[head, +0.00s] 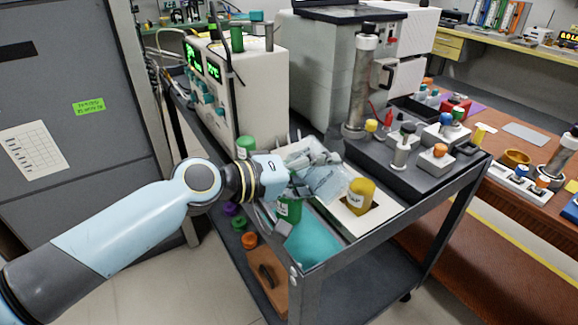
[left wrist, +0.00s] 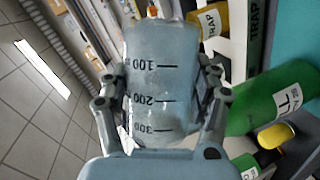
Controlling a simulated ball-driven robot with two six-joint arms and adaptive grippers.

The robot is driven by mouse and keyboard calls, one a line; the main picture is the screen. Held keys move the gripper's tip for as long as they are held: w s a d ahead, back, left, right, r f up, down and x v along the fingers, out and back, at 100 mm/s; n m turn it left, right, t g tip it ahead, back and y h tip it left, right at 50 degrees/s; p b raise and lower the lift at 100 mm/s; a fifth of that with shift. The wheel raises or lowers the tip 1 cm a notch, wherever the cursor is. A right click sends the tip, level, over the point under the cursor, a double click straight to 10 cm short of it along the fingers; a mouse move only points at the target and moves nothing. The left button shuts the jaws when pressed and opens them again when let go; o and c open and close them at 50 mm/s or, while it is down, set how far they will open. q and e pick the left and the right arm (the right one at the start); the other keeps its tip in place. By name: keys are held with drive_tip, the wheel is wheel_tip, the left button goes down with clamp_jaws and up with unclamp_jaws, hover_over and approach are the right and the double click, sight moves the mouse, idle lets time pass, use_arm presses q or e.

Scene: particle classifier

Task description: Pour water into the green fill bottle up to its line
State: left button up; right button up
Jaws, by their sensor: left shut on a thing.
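My left gripper (head: 290,180) is shut on a clear beaker (head: 325,183), held over the cart's near end. In the left wrist view the gripper (left wrist: 163,115) has a finger on each side of the beaker (left wrist: 160,75), whose black marks read 100, 200 and 300. How much water it holds I cannot tell. A green bottle (head: 289,209) with a white label stands just below the gripper, partly hidden by it. A large green bottle (left wrist: 268,100) with a label lies right of the beaker in the wrist view. Its fill line is not clear. My right gripper is out of view.
A yellow trap bottle (head: 360,195) stands right of the beaker on a white plate. Another green bottle (head: 246,145) stands behind my wrist. A teal tray (head: 313,243) lies at the cart's near end. A grey instrument box (head: 250,85) and a metal column (head: 362,85) stand behind.

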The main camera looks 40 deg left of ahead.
use_arm(q)
drive_tip(key=shift+r+n+h, duration=0.3)
drive_tip(key=shift+r+n, duration=0.05)
drive_tip(key=shift+n, duration=0.15)
idle(1.1)
drive_tip(key=shift+a+r+n+b, duration=0.3)
drive_tip(key=shift+a+n+b, duration=0.1)
drive_tip(key=shift+b, duration=0.35)
idle(0.7)
drive_tip(key=shift+d, duration=0.1)
